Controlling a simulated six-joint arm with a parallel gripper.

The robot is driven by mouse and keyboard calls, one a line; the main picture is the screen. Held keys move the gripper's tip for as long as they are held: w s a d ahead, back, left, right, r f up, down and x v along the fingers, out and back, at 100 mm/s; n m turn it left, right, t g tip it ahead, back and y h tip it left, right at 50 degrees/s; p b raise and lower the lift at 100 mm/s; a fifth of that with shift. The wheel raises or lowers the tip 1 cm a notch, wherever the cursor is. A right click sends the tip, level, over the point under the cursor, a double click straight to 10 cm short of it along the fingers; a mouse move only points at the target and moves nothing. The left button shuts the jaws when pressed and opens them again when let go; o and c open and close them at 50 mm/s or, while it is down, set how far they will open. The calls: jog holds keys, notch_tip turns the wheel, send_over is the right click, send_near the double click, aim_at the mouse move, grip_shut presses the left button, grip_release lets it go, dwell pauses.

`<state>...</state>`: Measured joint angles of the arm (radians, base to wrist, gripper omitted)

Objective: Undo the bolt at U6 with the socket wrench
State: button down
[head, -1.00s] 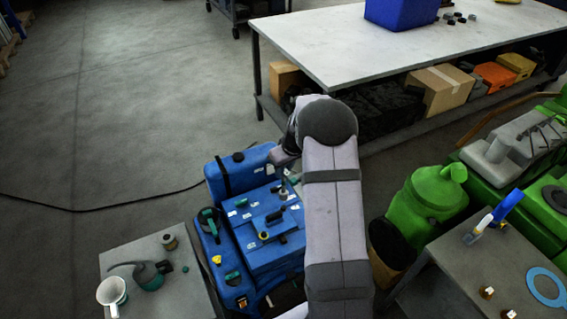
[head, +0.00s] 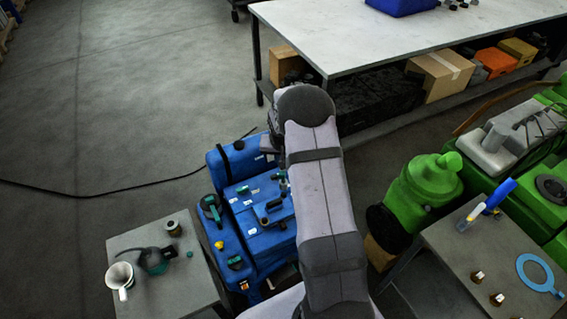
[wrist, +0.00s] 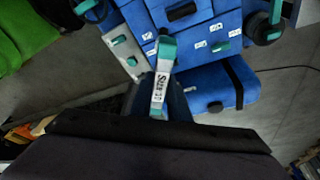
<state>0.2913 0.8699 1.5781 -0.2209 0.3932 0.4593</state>
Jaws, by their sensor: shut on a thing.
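The blue engine block (head: 258,252) stands left of my arm in the head view, with small white labels and teal and dark fittings on top. It also fills the upper part of the wrist view (wrist: 195,75). The labels are too small to read, so I cannot tell which bolt is at U6. My gripper (wrist: 160,112) is shut on the socket wrench (wrist: 160,88), a teal and white tool whose label reads "Size" and an unclear number. The wrench's far end overlaps the engine in the wrist view; I cannot tell whether it touches.
A small grey table (head: 180,282) at left holds a white mug (head: 120,277) and a teal and dark tool (head: 155,260). A right-hand table (head: 460,245) holds a blue ring (head: 541,274) and several small brass-coloured parts. Green machinery (head: 425,190) stands at right. A white-topped bench (head: 360,45) is behind.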

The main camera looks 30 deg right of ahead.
jog(key=m+b, duration=0.1)
jog(key=b, duration=0.1)
jog(key=f+m+b, duration=0.1)
jog(key=m+b, duration=0.1)
jog(key=b, duration=0.1)
jog(key=shift+w+f+h, duration=0.1)
jog(key=shift+w+h, duration=0.05)
jog(key=shift+h, duration=0.25)
jog(key=shift+m+g+b, duration=0.5)
jog(key=shift+m+b, duration=0.55)
jog(key=shift+m, duration=0.05)
jog(key=shift+f+b, duration=0.4)
jog(key=shift+b, duration=0.05)
jog(key=shift+f+b, duration=0.8)
jog(key=shift+f, duration=0.25)
